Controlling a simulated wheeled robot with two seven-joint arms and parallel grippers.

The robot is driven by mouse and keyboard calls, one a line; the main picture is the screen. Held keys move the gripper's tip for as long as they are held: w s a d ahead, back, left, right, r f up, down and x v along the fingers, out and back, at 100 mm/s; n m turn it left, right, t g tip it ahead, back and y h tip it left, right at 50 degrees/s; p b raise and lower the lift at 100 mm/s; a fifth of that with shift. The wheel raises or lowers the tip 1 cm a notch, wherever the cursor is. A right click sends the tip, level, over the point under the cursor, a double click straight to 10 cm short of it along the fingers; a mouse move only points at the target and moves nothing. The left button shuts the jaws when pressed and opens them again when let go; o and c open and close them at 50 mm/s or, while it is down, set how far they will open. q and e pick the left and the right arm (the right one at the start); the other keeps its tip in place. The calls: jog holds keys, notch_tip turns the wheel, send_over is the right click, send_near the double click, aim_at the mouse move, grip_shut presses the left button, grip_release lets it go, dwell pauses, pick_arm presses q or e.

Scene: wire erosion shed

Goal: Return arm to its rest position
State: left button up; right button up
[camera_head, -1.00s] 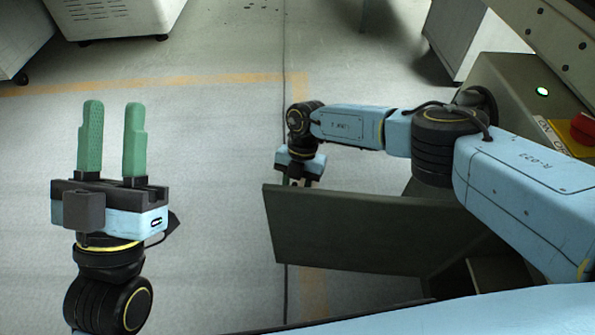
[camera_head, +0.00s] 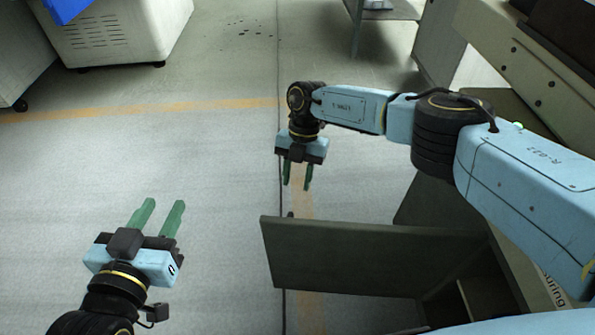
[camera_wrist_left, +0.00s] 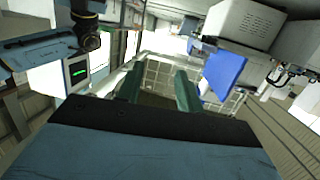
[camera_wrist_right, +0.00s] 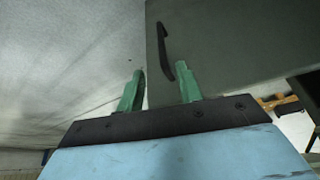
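My left gripper (camera_head: 158,217) is at the lower left of the head view, above bare floor. Its two green fingers are apart with nothing between them; they also show in the left wrist view (camera_wrist_left: 157,82). My right gripper (camera_head: 298,186) hangs from the blue right arm near the middle of the head view, fingers pointing down. Its fingers are apart and empty in the right wrist view (camera_wrist_right: 163,82). It is just beyond the top edge of an open dark grey-green door panel (camera_head: 365,262) and looks apart from it.
A black bar handle (camera_wrist_right: 166,50) is on the door panel in the right wrist view. The cabinet stands at the right. A white wheeled machine (camera_head: 115,35) stands at the back left. A blue object (camera_wrist_left: 222,72) shows in the left wrist view. The floor at left is clear.

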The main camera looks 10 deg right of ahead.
pick_arm(q)
jog(key=shift+a+f, duration=0.1)
jog(key=shift+f, duration=0.2)
dwell(0.4)
